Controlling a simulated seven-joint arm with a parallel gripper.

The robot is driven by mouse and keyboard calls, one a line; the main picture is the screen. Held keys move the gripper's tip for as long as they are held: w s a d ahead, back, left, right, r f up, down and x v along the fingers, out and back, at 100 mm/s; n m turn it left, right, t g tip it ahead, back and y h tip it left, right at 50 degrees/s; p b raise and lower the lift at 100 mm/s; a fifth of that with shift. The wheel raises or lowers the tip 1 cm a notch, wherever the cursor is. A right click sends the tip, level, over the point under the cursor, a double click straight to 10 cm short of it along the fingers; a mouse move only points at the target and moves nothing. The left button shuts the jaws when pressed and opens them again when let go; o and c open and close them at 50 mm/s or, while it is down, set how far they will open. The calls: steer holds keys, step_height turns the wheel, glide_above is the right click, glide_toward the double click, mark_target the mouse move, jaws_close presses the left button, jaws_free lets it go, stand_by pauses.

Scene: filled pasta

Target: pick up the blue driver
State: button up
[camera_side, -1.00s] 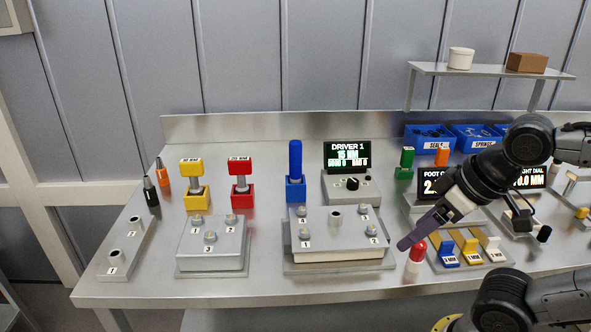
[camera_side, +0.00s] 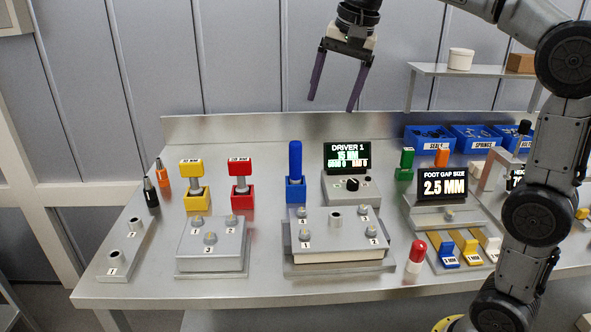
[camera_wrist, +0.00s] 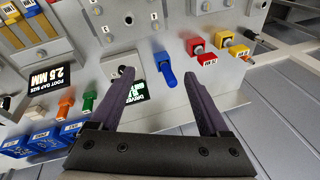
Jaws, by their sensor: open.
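The blue driver (camera_side: 295,160) stands upright in a blue holder (camera_side: 296,190) near the back of the bench, left of the driver display. In the wrist view the blue driver (camera_wrist: 165,75) shows between and ahead of my fingers, apart from them. My gripper (camera_side: 334,104) is open and empty, high above the back of the bench, above and to the right of the driver. Its two long dark purple fingers (camera_wrist: 168,95) are spread wide in the wrist view.
A driver display (camera_side: 347,157) stands right of the driver. Red (camera_side: 240,180) and yellow (camera_side: 194,185) tools stand to its left. A metal fixture with numbered posts (camera_side: 337,240) is in front. Blue bins (camera_side: 430,137) and a wall shelf (camera_side: 480,70) are at right.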

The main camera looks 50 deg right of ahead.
steer(key=w+d+f+m+g, duration=0.1)
steer(key=w+d+f+m, duration=0.2)
steer(key=w, duration=0.6)
steer(key=g, duration=0.1)
glide_above(295, 143)
steer(key=a, duration=0.2)
step_height(295, 143, down, 10)
steer(key=shift+m+g, duration=0.3)
steer(key=shift+g, duration=0.4)
steer(key=f, duration=0.2)
steer(key=d+f, duration=0.1)
steer(key=f, duration=0.1)
steer(key=d+f, duration=0.1)
steer(key=f, duration=0.1)
steer(key=shift+d+f, duration=0.1)
steer(key=shift+f, duration=3.65)
jaws_close()
steer(key=shift+r, duration=0.1)
